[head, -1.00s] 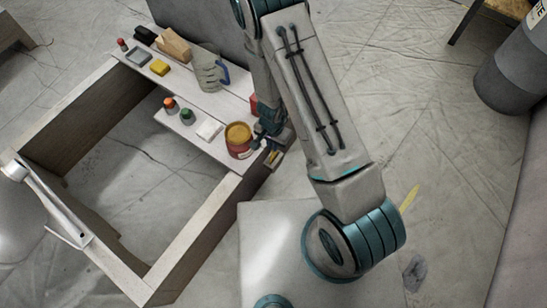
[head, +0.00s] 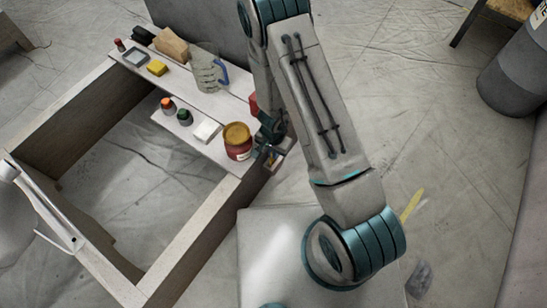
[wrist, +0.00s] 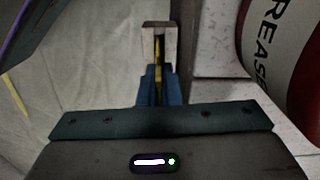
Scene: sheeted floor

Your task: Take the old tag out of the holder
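In the wrist view my gripper (wrist: 159,92) points at a small pale holder (wrist: 158,27) with a dark slot. A thin yellow strip (wrist: 158,74), which looks like the tag, runs from the slot back between my two blue fingers. The fingers are close on either side of it, but whether they press on it is too dark to tell. In the head view my gripper (head: 269,153) is low at the right end of the white shelf board, beside the red tin. The holder is mostly hidden there by the gripper.
The red tin (head: 238,143) with a yellow top stands close left of my gripper; its grease label (wrist: 285,45) fills the wrist view's right side. The shelf board (head: 185,130) also carries two small capped bottles and a white block.

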